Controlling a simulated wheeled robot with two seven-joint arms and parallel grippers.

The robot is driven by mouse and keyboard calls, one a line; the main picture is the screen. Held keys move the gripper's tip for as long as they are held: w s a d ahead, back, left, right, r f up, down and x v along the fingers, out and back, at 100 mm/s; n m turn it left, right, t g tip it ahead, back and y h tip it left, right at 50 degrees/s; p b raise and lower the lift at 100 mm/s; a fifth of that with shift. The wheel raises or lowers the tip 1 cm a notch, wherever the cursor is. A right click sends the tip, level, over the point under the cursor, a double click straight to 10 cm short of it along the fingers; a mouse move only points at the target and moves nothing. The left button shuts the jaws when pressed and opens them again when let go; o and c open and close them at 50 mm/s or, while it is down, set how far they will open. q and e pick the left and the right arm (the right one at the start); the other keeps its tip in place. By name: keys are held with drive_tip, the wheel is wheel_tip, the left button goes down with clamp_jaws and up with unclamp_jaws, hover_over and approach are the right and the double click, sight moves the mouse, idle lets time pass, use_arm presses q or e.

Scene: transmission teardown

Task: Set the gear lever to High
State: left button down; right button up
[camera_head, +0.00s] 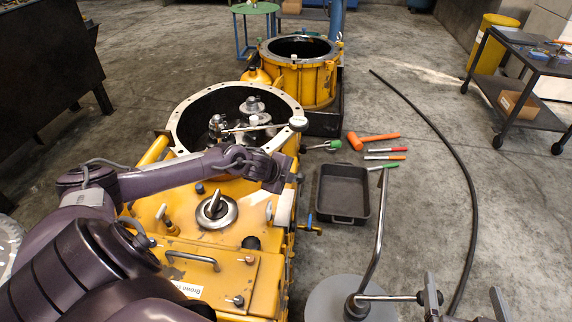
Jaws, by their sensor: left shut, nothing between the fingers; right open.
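The yellow transmission housing (190,255) lies in front of me with its round open end facing up at the back. A short lever (214,205) stands in a round silver flange on top of the housing and leans slightly. I cannot tell for sure whether it is the gear lever, and no High mark is legible. A thin rod with a pale round knob (298,123) crosses the open end. My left gripper (279,175) is shut and empty near the housing's right edge, right of the flange lever and below the knob. My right gripper (464,302) is open and empty at the bottom right.
A second yellow ring housing (302,80) stands behind. A black tray (343,215), an orange mallet (372,140) and several hand tools lie on the floor to the right. A bent metal pole on a round base (345,300) stands near my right gripper. A dark cart (520,85) is far right.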

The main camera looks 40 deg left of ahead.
use_arm(q)
drive_tip(key=shift+w+a, duration=0.1)
drive_tip(key=shift+w, duration=0.05)
use_arm(e)
drive_tip(key=shift+r, duration=0.25)
